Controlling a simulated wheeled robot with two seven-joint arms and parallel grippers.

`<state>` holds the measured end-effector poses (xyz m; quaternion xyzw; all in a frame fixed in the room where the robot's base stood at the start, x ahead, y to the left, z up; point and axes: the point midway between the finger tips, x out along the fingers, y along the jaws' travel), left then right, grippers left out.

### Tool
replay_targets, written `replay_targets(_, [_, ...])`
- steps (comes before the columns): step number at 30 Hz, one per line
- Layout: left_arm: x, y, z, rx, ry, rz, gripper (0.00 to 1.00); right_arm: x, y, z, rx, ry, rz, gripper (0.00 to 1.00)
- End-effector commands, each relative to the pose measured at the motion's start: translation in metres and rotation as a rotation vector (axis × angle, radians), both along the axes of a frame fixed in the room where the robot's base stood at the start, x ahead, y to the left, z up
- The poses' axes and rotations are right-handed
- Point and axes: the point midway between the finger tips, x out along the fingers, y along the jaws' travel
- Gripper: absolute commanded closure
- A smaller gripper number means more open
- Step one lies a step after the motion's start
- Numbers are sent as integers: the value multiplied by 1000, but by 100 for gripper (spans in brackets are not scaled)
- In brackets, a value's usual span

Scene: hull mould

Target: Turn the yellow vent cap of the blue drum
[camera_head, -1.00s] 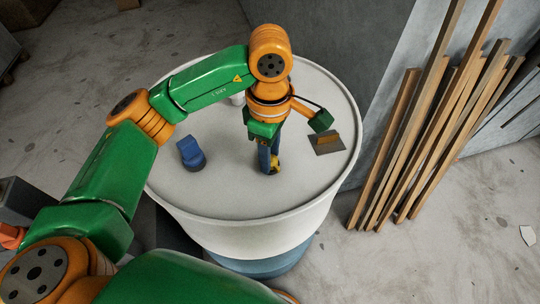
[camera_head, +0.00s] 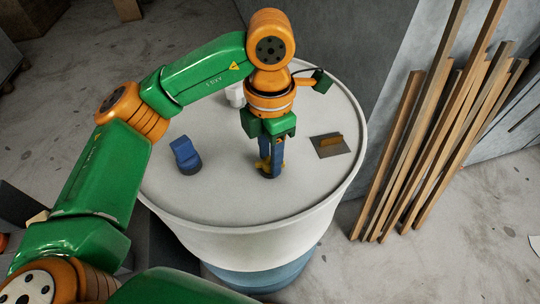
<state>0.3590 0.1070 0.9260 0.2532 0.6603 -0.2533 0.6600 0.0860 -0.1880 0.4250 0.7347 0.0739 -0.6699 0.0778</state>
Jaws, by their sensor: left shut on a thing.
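The big round drum shows a white top and rim (camera_head: 165,208) with a blue lower part (camera_head: 262,276) beneath. The yellow vent cap (camera_head: 263,166) stands on the white top, right of its middle, on a small dark round base. My left gripper (camera_head: 270,168) points straight down over the cap and is shut on it. Its blue fingers hide most of the cap, and yellow bits show on both sides of them. My right gripper is not in view.
A blue fitting (camera_head: 186,155) stands left on the white top. A small white piece (camera_head: 235,95) stands at the back. A trowel (camera_head: 331,146) with an orange handle lies at the right. Wooden boards (camera_head: 430,140) lean on the grey wall at the right.

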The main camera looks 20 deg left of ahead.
Motion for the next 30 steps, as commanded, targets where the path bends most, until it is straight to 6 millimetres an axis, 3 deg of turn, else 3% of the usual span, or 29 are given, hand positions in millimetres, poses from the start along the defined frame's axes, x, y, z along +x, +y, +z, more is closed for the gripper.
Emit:
replay_targets(12, [0, 0, 0, -1, -2, 205, 100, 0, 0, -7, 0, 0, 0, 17])
replay_targets(30, [0, 0, 1, 0, -2, 246, 100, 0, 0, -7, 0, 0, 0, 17])
